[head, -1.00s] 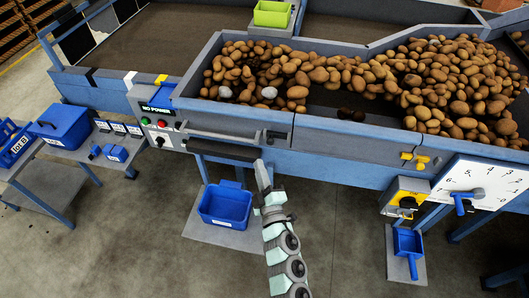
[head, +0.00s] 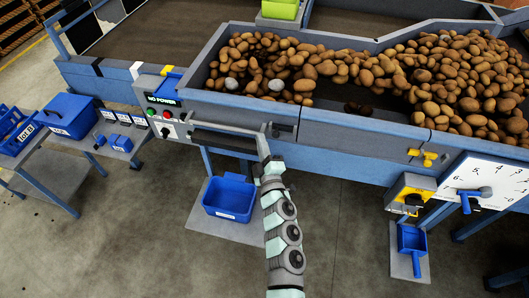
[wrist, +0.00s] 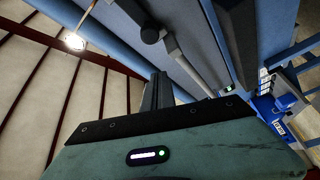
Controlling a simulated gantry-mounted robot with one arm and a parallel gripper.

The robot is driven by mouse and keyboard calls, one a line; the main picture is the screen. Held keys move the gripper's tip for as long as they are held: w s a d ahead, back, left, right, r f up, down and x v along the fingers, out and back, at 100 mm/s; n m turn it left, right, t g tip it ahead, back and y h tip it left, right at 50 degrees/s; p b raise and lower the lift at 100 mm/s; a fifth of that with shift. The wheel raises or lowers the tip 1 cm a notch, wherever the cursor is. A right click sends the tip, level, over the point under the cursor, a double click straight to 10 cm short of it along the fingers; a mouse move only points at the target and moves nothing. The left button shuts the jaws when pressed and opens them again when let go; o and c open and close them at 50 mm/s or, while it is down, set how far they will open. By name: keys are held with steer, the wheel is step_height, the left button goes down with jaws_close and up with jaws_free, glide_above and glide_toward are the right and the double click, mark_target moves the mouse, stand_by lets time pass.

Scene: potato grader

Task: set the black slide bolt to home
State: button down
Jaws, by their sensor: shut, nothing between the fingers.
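The black slide bolt (head: 275,131) appears as a small dark piece on the front face of the blue grader, below the potato hopper. In the wrist view I take the dark rod with a round knob (wrist: 150,34) to be this bolt. My gripper (head: 263,142) is shut and empty, its tip just below and left of the bolt in the head view. In the wrist view the closed fingers (wrist: 157,92) point up toward the knob, with a gap in the picture. Contact cannot be told. The bolt's track and home mark are too small to make out.
A grey handrail (head: 225,128) runs left of the bolt. The control box (head: 163,112) reads NO POWER. A yellow latch (head: 428,158) and white dial (head: 486,185) are at right. A blue bin (head: 229,197) stands below.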

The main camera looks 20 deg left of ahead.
steer(key=w, duration=0.1)
steer(key=w+d+f, duration=0.1)
steer(key=w, duration=0.1)
steer(key=shift+w+d+f+b, duration=0.15)
steer(key=shift+w+d+b, duration=0.15)
stand_by(0.4)
